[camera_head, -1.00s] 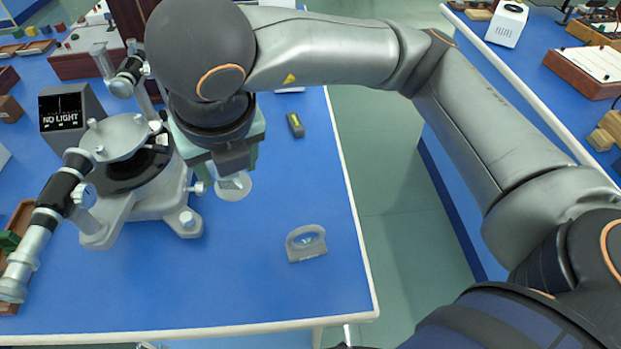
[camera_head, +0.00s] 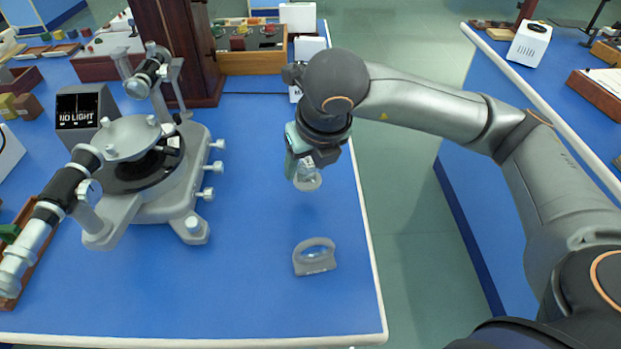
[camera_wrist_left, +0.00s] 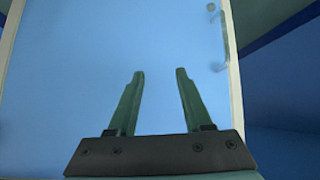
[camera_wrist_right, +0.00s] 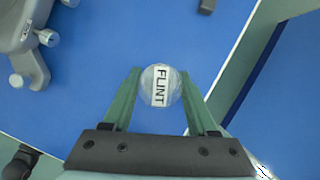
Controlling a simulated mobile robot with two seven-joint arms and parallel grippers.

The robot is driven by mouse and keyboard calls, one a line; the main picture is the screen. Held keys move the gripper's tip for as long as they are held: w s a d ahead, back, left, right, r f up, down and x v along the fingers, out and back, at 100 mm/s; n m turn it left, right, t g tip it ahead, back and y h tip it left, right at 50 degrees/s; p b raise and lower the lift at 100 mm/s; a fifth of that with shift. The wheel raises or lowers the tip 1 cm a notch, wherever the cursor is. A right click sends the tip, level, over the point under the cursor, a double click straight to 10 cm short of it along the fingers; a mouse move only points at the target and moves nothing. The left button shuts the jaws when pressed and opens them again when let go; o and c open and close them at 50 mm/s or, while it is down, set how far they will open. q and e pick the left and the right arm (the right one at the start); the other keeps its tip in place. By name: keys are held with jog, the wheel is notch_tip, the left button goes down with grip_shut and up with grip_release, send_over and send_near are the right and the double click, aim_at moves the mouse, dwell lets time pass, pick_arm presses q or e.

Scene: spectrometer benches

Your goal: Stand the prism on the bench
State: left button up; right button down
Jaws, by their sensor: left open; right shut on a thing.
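The prism, a clear glassy piece with a round end and a white label reading FLINT, is in my right gripper (camera_head: 303,166). In the right wrist view the prism (camera_wrist_right: 160,86) sits between the two green fingertips, its round end facing the camera. In the head view the prism (camera_head: 308,180) hangs below the fingers over the blue bench (camera_head: 250,290), near its right edge. I cannot tell its exact height above the bench. My left gripper (camera_wrist_left: 160,73) is open and empty above a blue surface in the left wrist view. It is not seen in the head view.
The grey spectrometer (camera_head: 150,190) stands left of my right gripper, its knobs facing right. A grey arched frame (camera_head: 314,259) stands nearer on the bench. A dark screen reading NO LIGHT (camera_head: 77,110) is at the left. Clear bench lies between spectrometer and frame.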

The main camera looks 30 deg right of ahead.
aim_at(310, 178)
jog(key=shift+w+d+f, duration=0.1)
jog(key=shift+d+f, duration=0.15)
jog(key=shift+f, duration=0.1)
jog(key=shift+d+f, duration=0.2)
jog(key=shift+f, duration=1.05)
jog(key=shift+w+f, duration=0.1)
jog(key=shift+f, duration=0.4)
pick_arm(q)
jog(key=shift+a+f, duration=0.1)
jog(key=shift+f, duration=0.15)
jog(key=shift+b, duration=0.3)
pick_arm(e)
jog(key=shift+f, duration=0.1)
jog(key=shift+c, duration=1)
grip_release()
pick_arm(q)
jog(key=shift+w+r+t, duration=0.4)
jog(key=shift+w+r, duration=0.35)
